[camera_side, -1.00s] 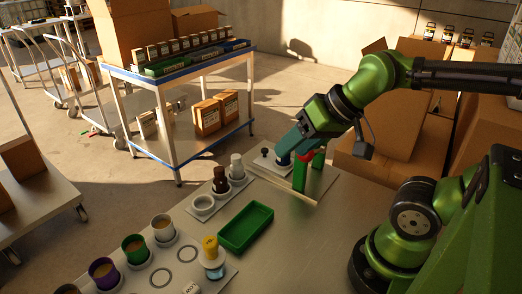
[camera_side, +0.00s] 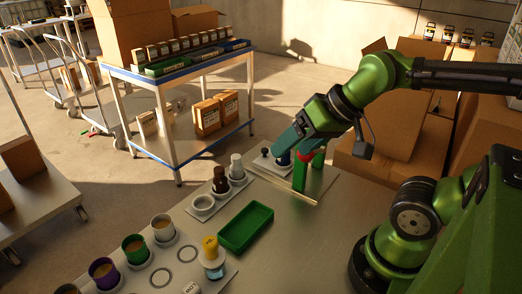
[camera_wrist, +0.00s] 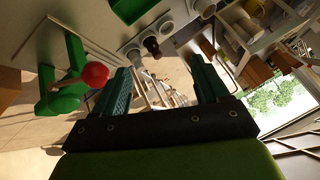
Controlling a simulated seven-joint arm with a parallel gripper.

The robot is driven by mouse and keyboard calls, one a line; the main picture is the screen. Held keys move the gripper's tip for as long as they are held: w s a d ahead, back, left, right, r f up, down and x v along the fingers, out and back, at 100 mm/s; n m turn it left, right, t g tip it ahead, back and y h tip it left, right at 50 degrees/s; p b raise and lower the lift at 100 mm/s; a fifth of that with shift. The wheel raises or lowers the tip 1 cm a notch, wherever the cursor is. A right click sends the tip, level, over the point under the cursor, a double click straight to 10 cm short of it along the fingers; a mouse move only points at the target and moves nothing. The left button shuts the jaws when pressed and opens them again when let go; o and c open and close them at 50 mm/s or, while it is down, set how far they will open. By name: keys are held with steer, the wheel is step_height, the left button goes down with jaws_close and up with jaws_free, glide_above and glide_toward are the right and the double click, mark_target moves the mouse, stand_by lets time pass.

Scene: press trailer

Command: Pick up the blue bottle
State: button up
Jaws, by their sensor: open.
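A small dark blue thing (camera_side: 284,159), perhaps the blue bottle, stands on the pale plate beside the green press, partly hidden by my gripper. My gripper (camera_side: 282,147) is tilted above and in front of it; the side view does not show whether they touch. In the wrist view my gripper (camera_wrist: 160,75) has its two teal fingers wide apart with nothing between them. No blue bottle can be made out there. The green press (camera_side: 300,174) with its red knob also shows in the wrist view, where the red knob (camera_wrist: 95,75) is left of the fingers.
A white bottle (camera_side: 236,167) and a brown bottle (camera_side: 220,181) stand in a holder near the press. A green tray (camera_side: 246,228) and a yellow-capped container (camera_side: 210,247) are nearer the front. Several cups stand at the left. The metal table (camera_side: 300,240) is bare right of the tray.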

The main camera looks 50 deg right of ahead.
steer(key=w+d+r+m+g+h, duration=0.1)
steer(key=w+d+m+g, duration=0.3)
steer(key=w+d+m, duration=1)
steer(key=w+d+f+m+g+h, duration=0.1)
steer(key=d+f+m+g, duration=0.2)
steer(key=m, duration=0.5)
steer(key=w+d+f+m, duration=0.1)
steer(key=d+f+m, duration=0.1)
steer(key=d+m, duration=0.45)
steer(key=shift+m, duration=0.85)
steer(key=f, duration=1.1)
steer(key=a+f, duration=0.1)
steer(key=f, duration=0.4)
steer(key=shift+a+f, duration=0.1)
steer(key=shift+f, duration=0.2)
steer(key=shift+c, duration=0.2)
